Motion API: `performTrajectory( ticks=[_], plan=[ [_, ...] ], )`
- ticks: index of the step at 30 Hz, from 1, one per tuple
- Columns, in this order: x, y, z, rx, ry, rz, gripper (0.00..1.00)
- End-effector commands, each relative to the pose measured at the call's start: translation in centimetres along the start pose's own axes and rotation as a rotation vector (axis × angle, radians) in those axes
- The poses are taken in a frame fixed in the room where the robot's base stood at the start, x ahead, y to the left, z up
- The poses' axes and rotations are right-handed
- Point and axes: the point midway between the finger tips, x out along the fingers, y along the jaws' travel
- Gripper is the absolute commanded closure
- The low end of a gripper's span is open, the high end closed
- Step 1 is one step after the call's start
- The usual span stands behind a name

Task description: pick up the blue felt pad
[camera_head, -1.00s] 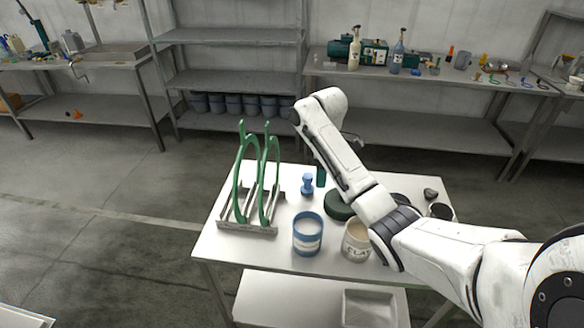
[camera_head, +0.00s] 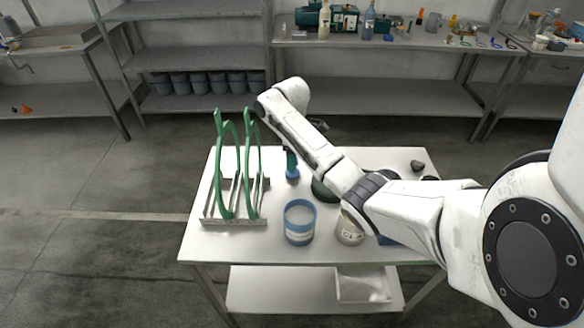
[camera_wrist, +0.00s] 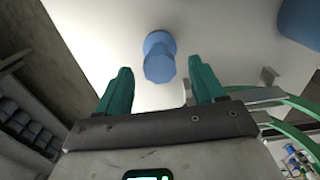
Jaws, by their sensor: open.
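A flat patch of blue (camera_head: 387,240) shows at the table's front right, mostly hidden under my arm; it may be the blue felt pad, but I cannot tell for sure. A blue knob-shaped piece (camera_head: 292,174) stands on the white table. It also shows in the wrist view (camera_wrist: 158,57), beyond and between my fingertips. My gripper (camera_wrist: 160,88) is open and empty, with teal fingers. In the head view one teal finger shows just above and behind the knob-shaped piece.
A rack (camera_head: 235,221) with green hoops stands at the table's left. A blue-rimmed tub (camera_head: 300,224) and a pale jar (camera_head: 349,232) stand in front. A dark green round thing (camera_head: 322,190) is partly behind my arm. A dark lump (camera_head: 417,166) lies at the back right.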

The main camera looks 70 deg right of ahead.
Motion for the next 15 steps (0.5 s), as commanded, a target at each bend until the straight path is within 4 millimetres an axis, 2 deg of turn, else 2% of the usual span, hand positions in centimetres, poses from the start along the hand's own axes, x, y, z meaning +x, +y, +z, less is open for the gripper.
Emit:
performTrajectory(
  ticks=[7, 15],
  plan=[
    [3.2, 0.0, 0.3, 0.001, -0.002, -0.002, 0.32],
    [3.8, 0.1, 0.3, 0.001, 0.0, 0.0, 0.32]
  ],
)
